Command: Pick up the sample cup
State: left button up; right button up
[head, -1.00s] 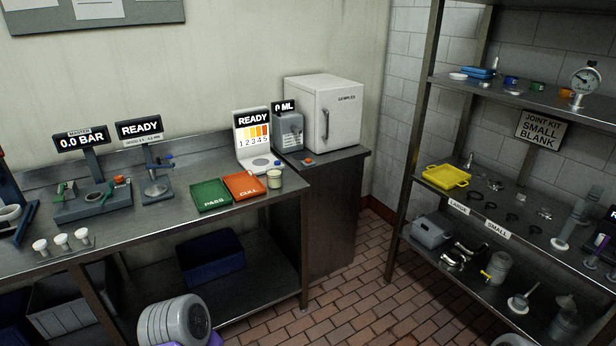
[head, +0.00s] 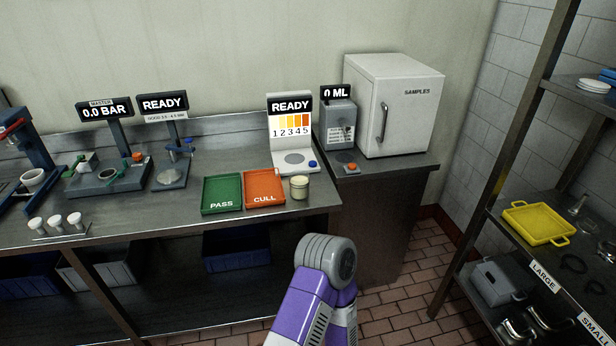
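A small pale cup-like jar (head: 299,187) stands upright on the steel bench, just right of the red CULL tray (head: 265,189). No label on it is readable, so I cannot be sure that it is the sample cup. Three small white cups (head: 55,222) stand in a row on a rack at the bench's left front. Neither of my grippers shows. Only a grey and purple link of one of my arms rises from the bottom, in front of the bench and below the jar.
A green PASS tray (head: 221,194) lies beside the CULL tray. Behind stand a READY colour-scale station (head: 291,135), a 0 ML dispenser (head: 338,125) and a white SAMPLES cabinet (head: 400,105), its door shut. A shelf rack with a yellow tray (head: 538,224) stands at right.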

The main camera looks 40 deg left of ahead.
aim_at(299, 180)
jog(key=u, duration=0.8)
jog(key=i, duration=0.85)
jog(key=u, duration=0.95)
